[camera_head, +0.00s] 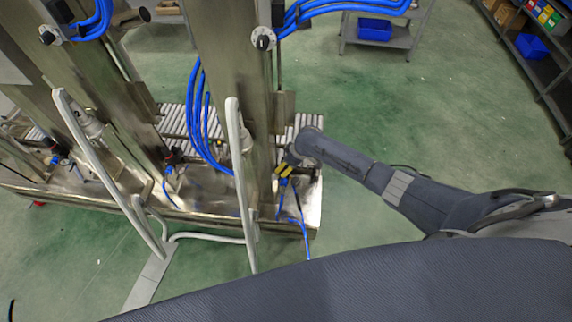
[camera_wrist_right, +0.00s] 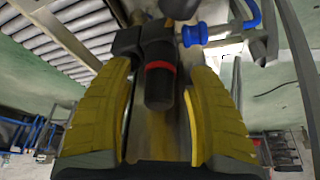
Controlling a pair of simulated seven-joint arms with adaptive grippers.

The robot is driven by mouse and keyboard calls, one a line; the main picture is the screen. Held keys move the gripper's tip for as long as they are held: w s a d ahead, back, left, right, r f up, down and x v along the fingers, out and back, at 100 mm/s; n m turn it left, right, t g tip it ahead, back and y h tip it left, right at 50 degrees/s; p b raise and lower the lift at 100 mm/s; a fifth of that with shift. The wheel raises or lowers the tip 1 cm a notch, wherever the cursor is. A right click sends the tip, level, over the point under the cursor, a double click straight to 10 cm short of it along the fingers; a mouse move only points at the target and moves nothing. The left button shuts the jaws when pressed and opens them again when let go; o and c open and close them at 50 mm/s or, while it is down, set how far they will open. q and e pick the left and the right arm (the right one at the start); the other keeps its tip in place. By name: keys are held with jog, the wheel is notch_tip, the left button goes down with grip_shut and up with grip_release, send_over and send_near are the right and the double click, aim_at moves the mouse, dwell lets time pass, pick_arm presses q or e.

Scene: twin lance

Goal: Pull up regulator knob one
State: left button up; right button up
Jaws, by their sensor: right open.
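A black regulator knob (camera_wrist_right: 160,88) with a red ring shows in the right wrist view, on a black regulator body (camera_wrist_right: 148,42) with a blue fitting. My right gripper (camera_wrist_right: 161,72) has its yellow fingers open, one on each side of the knob. Gaps show between the fingers and the knob, so it does not look gripped. In the head view my right gripper (camera_head: 283,170) is at the rightmost steel column and hides that knob. Another black regulator (camera_head: 173,157) sits on the middle column. No label shows which knob is number one. My left gripper is not in view.
Steel columns (camera_head: 225,70) stand close left of my right gripper. White bent rails (camera_head: 238,170) rise in front. Blue hoses (camera_head: 205,125) hang nearby, and a roller conveyor (camera_head: 172,118) runs behind. Green floor (camera_head: 440,110) is open on the right.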

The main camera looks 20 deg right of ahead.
jog(key=shift+f, duration=0.1)
jog(key=shift+c, duration=0.4)
grip_shut()
